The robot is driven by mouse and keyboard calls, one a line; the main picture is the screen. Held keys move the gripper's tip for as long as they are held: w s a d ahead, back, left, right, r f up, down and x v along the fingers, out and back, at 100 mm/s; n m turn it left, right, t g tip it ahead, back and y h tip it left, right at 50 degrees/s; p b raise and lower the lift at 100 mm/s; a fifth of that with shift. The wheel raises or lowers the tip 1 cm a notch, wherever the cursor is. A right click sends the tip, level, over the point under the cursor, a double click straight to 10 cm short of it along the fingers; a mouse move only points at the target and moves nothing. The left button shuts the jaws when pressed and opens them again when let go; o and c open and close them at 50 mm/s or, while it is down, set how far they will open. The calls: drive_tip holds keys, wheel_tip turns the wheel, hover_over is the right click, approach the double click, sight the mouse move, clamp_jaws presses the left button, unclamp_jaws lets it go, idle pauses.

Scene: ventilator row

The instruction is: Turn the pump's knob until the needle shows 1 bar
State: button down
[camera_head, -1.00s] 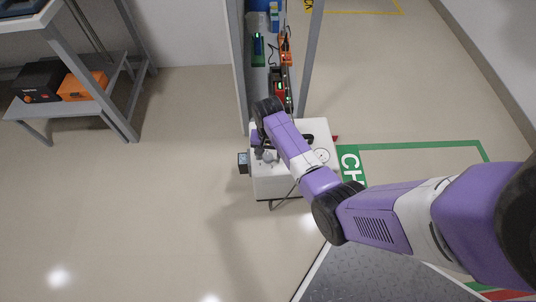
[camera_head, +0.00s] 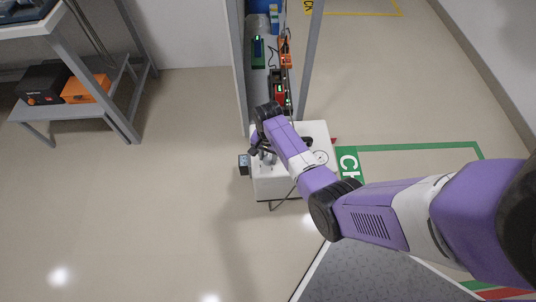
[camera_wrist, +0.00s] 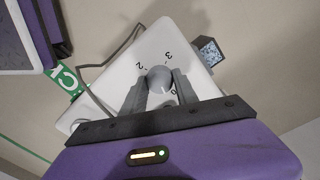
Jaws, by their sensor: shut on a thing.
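The pump (camera_head: 272,187) is a white box on the floor at the middle of the head view, below my arm. Its white top (camera_wrist: 205,85) fills the middle of the wrist view. The knob (camera_wrist: 160,76) is grey and round, with a white mark on its lower side near the printed 0; a 2 and a 3 show beyond it. My gripper (camera_wrist: 160,88) is shut on the knob, one finger on each side. It also shows in the head view (camera_head: 262,150), over the pump's left part.
A small dark box (camera_wrist: 208,50) sticks out at the pump's side. A rack (camera_head: 243,65) with devices stands just behind the pump. A bench with a lower shelf (camera_head: 45,113) is at left. Open floor lies left of the pump; a green floor marking (camera_head: 410,148) is at right.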

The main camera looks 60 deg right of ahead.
sight(268, 158)
drive_tip(key=shift+m+p, duration=0.55)
drive_tip(key=shift+m, duration=0.65)
drive_tip(key=c, duration=0.9)
unclamp_jaws()
drive_tip(key=shift+c, duration=0.2)
drive_tip(key=shift+r, duration=0.1)
wheel_tip(268, 158, up, 8)
drive_tip(key=p, duration=0.3)
drive_tip(key=shift+f, duration=0.2)
